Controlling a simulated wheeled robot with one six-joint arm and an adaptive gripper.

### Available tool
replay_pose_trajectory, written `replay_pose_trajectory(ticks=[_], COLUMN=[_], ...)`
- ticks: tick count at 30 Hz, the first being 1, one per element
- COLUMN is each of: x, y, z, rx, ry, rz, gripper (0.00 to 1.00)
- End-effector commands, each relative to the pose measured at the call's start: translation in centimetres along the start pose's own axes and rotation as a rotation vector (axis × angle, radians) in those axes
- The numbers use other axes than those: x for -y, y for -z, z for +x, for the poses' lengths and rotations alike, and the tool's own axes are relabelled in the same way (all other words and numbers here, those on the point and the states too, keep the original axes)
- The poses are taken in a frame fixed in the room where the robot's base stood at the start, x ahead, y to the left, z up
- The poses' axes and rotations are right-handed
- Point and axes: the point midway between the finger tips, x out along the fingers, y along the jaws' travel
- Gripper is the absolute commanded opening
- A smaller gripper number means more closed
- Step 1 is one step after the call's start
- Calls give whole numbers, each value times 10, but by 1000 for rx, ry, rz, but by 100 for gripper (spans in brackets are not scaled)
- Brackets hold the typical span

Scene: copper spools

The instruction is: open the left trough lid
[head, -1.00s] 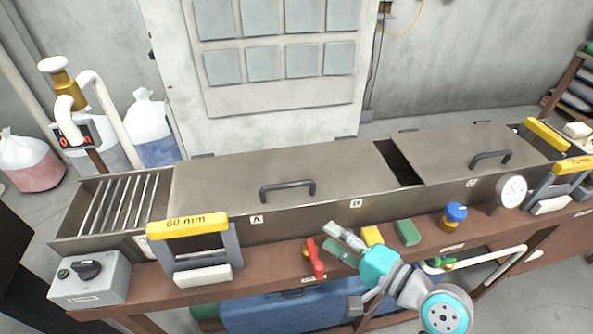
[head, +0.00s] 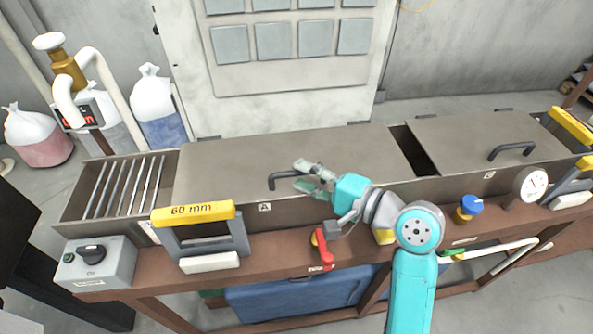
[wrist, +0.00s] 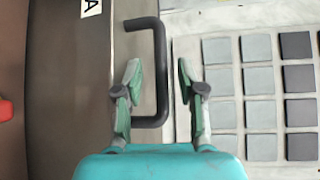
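The left trough lid (head: 235,163), a flat grey-brown metal plate, lies shut over the trough beside the label A. Its black bar handle (head: 276,181) stands near the front edge, its right part hidden by my gripper (head: 303,176). In the wrist view, my gripper (wrist: 159,78) is open, with one green-padded finger on each side of the handle's long bar (wrist: 161,70). No finger visibly touches the bar. I cannot tell whether the fingertips are down at the bar's depth.
The right lid (head: 465,145) with its own handle lies beyond a dark gap. A yellow-topped 60 mm frame (head: 193,213) stands at the left front, and a red-handled valve (head: 324,250) sits on the shelf. A grey panelled cabinet (head: 280,85) stands behind the trough.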

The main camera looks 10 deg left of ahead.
Motion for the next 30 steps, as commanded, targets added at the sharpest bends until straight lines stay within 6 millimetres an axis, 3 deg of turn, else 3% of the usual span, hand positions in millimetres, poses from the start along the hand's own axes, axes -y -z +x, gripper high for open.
replay_pose_trajectory(ticks=[6, 17, 22, 30], x=[0, 0, 0, 0], y=[0, 0, 0, 0], z=[21, 25, 25, 25], rx=[0, -1, -1, -1], ry=[0, 0, 0, 0], rz=[-1, 0, 0, 0], gripper=[39, 39, 0, 0])
